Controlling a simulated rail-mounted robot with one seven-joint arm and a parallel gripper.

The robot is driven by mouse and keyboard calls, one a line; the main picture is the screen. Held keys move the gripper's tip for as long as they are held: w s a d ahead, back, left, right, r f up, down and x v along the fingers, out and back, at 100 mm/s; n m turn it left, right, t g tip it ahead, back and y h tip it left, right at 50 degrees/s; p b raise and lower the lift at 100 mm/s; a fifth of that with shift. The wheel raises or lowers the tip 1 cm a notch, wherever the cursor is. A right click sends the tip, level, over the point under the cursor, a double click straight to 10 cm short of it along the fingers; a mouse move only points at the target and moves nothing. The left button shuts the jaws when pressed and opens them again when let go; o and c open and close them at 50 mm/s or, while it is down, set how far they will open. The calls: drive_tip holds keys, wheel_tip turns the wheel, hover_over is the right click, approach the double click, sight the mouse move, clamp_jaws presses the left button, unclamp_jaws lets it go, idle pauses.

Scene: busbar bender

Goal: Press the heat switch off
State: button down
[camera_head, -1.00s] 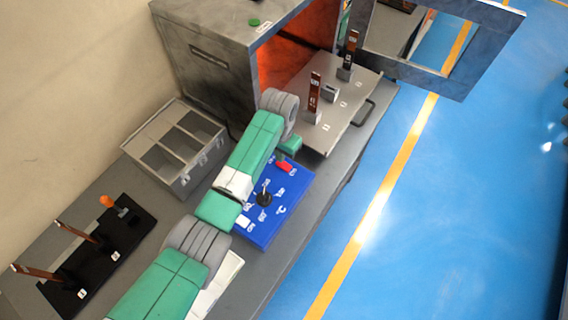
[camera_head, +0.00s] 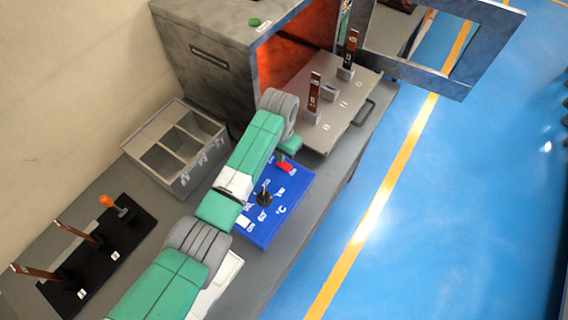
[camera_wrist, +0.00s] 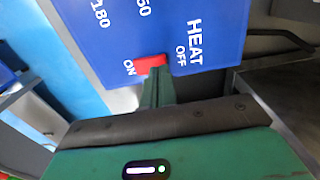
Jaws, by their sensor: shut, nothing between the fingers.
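The heat switch is a small red rocker (camera_head: 286,167) at the upper edge of the blue control panel (camera_head: 285,213). In the wrist view the red switch (camera_wrist: 150,63) sits between the printed words ON, on the left, and OFF, on the right. My gripper (camera_wrist: 157,80) is shut and empty, its green fingertips right at the switch and overlapping its lower edge. I cannot tell whether they touch it, nor which way the rocker is tilted. In the head view my wrist hides part of the panel's top edge.
A black dial (camera_head: 264,198) stands on the panel. The open oven (camera_head: 215,75) glows orange inside, with a grey plate (camera_head: 345,112) holding upright bars in front. A grey divided bin (camera_head: 178,183) and a black bar stand (camera_head: 140,222) are at left. Blue floor lies right.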

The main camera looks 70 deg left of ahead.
drive_tip(key=shift+f+b, duration=0.45)
drive_tip(key=shift+f, duration=0.45)
drive_tip(key=shift+r, duration=0.1)
wheel_tip(320, 180, up, 7)
drive_tip(key=p, duration=0.7)
drive_tip(key=shift+r, duration=0.1)
idle(0.5)
